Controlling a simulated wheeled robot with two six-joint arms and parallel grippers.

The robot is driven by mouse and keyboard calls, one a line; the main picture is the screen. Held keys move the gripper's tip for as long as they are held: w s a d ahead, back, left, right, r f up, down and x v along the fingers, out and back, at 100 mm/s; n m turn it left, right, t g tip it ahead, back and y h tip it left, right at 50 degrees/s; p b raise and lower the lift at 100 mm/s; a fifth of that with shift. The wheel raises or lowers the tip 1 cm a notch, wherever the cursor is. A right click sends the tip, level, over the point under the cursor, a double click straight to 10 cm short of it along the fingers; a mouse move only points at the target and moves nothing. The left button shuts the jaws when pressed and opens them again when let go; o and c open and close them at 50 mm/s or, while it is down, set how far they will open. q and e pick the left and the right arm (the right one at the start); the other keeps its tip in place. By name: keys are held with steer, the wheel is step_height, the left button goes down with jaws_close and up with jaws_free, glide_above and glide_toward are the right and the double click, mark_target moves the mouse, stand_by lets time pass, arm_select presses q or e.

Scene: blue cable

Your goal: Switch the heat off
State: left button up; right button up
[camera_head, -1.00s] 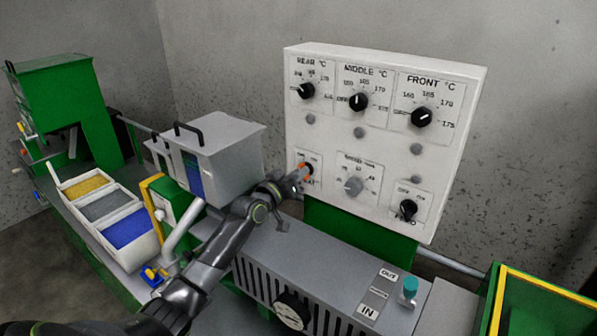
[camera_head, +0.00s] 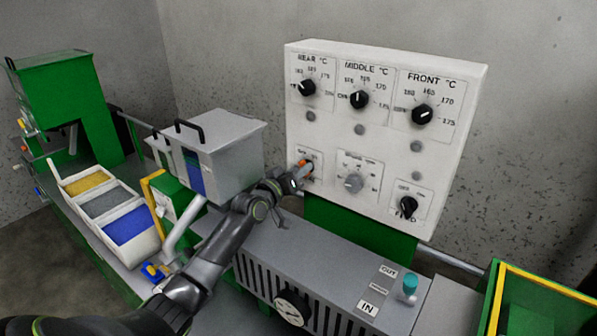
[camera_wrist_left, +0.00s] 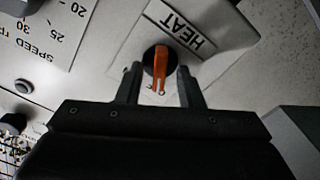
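The heat switch is a black round knob with an orange handle (camera_wrist_left: 160,66), beside a "HEAT" label (camera_wrist_left: 181,27) in the left wrist view. In the head view its orange part (camera_head: 305,165) shows at the lower left of the white control panel (camera_head: 335,130). My left gripper (camera_wrist_left: 158,80) is open, with one finger on each side of the orange handle. Gaps show between the handle and both fingers. In the head view my left gripper (camera_head: 296,178) is at the panel and partly covers the switch. My right gripper is out of view.
A grey hopper (camera_head: 235,160) stands left of the panel. A grey machine housing (camera_head: 320,258) lies below.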

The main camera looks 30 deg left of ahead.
arm_select(q)
steer(key=s+a+p, duration=0.1)
steer(key=s+a, duration=0.1)
steer(key=s, duration=1.5)
steer(key=shift+s+a, duration=0.15)
steer(key=shift+a, duration=0.05)
